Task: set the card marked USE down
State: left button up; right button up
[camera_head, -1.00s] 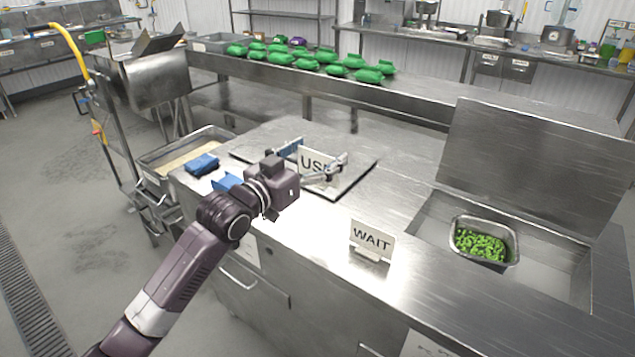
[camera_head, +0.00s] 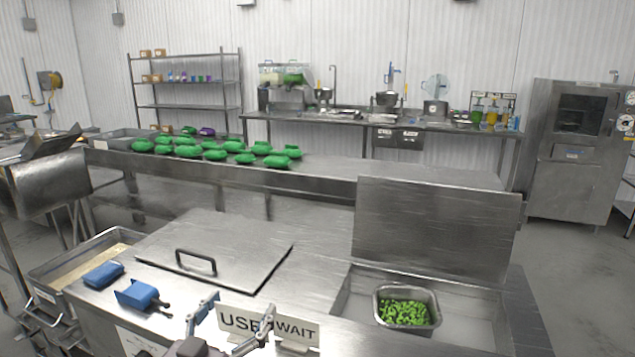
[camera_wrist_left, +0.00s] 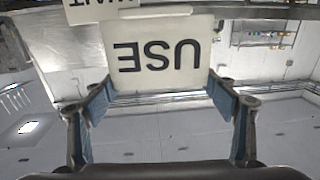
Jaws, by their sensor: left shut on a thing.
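The white card marked USE (camera_head: 234,319) is low in the head view, near the front edge of the steel counter. My left gripper (camera_head: 240,308) is shut on it, one finger at each side. In the left wrist view the USE card (camera_wrist_left: 157,55) appears upside down between the fingers (camera_wrist_left: 160,82). The white card marked WAIT (camera_head: 297,331) shows directly right of it in the head view, partly overlapped by the USE card. Whether the USE card's lower edge touches the counter is hidden. My right gripper is not in view.
A flat steel lid (camera_head: 225,240) with a black handle lies behind the cards. An open well at right holds a steel pan (camera_head: 407,290) of green pieces. Green bags (camera_head: 215,155) lie on the back counter.

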pick_arm(q)
jog(key=s+a+f+n+y, duration=0.1)
jog(key=s+f, duration=0.3)
jog(key=s, duration=0.6)
jog(key=s+a+f+n+y, duration=0.2)
jog(key=s+a+f+y, duration=0.1)
jog(key=s, duration=0.8)
jog(key=shift+s+f+t+y, duration=0.2)
jog(key=shift+f+t+y, duration=0.1)
jog(key=shift+f, duration=0.05)
jog(key=shift+a, duration=0.1)
